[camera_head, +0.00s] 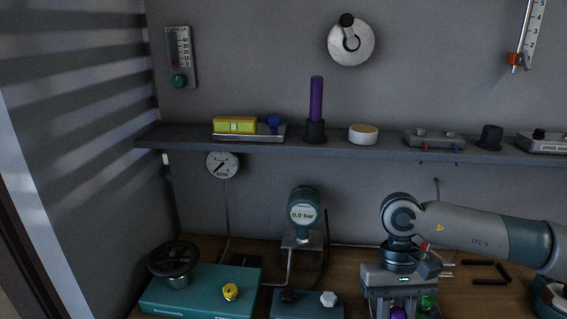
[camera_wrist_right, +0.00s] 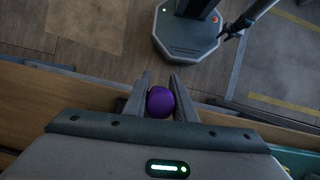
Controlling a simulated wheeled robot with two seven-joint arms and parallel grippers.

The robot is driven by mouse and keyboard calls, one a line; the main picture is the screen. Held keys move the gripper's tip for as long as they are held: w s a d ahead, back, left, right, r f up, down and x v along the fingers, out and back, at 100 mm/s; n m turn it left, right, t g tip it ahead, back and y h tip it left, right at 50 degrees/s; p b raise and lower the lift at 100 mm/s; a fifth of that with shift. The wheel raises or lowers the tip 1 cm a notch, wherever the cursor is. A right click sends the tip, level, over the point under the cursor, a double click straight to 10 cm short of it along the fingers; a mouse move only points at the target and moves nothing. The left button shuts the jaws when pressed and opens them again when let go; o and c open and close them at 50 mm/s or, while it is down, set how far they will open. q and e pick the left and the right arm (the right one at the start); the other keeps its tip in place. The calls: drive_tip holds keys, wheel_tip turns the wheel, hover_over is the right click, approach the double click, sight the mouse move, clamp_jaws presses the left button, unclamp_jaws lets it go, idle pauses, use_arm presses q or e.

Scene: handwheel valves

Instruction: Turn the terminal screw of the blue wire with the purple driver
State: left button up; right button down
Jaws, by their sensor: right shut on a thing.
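My right gripper (camera_head: 398,308) hangs low at the bottom right of the head view, its fingertips cut by the frame's lower edge. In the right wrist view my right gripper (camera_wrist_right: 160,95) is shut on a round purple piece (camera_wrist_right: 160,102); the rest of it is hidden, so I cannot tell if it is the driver. Purple also shows between the fingers in the head view (camera_head: 398,313). Another purple handle (camera_head: 316,98) stands upright in a dark holder (camera_head: 315,131) on the shelf. A grey block (camera_head: 435,138) on the shelf has small red and blue ends below it. My left gripper is out of view.
The shelf (camera_head: 185,138) also holds a yellow level (camera_head: 235,125), a pale round dish (camera_head: 363,134) and a dark cup (camera_head: 491,136). A teal box with a black handwheel (camera_head: 174,258), a gauge (camera_head: 302,213) and black angled keys (camera_head: 490,273) are on the wooden bench.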

drive_tip(key=shift+r, duration=1.45)
drive_tip(key=shift+f, duration=0.1)
drive_tip(key=shift+f, duration=2.2)
